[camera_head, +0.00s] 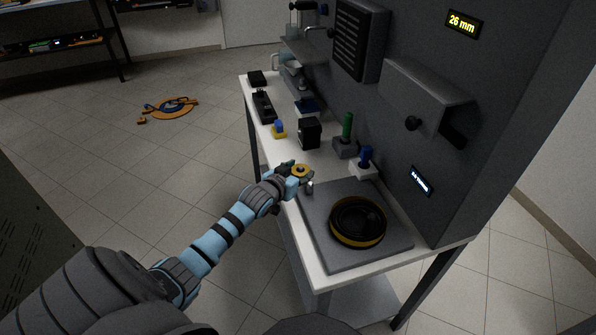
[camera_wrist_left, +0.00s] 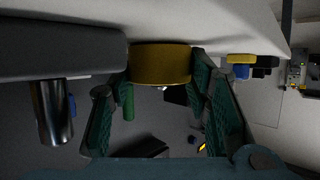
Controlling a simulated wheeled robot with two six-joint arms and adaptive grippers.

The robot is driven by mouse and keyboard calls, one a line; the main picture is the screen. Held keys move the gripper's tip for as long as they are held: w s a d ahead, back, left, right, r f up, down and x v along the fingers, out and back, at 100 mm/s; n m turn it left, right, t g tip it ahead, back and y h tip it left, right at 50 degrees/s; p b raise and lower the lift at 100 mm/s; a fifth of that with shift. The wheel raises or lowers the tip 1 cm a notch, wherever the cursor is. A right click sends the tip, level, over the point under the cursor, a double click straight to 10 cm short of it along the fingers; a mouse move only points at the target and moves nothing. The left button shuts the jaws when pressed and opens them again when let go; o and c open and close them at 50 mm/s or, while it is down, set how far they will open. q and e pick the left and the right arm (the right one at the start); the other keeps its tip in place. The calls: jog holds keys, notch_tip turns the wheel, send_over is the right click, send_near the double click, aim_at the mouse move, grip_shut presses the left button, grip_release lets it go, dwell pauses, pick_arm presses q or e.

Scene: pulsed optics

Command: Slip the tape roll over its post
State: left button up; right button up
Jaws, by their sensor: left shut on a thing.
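The yellow tape roll (camera_head: 301,170) is held between the fingers of my left gripper (camera_head: 298,174), over the left edge of the bench. In the left wrist view, which looks upside down, the roll (camera_wrist_left: 160,64) sits between the two green fingers. My right gripper is not in view.
A black round piece with a yellow band (camera_head: 357,221) lies on the slab. Behind the roll stand a green-handled tool (camera_head: 347,127), a blue-topped white block (camera_head: 365,160), a black block (camera_head: 310,133) and a yellow-and-blue piece (camera_head: 278,129). A dark panel (camera_head: 440,180) rises at the right.

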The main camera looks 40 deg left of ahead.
pick_arm(q)
jog(key=shift+f, duration=0.1)
jog(key=o, duration=1.4)
jog(key=shift+c, duration=0.2)
jog(key=v, duration=1.2)
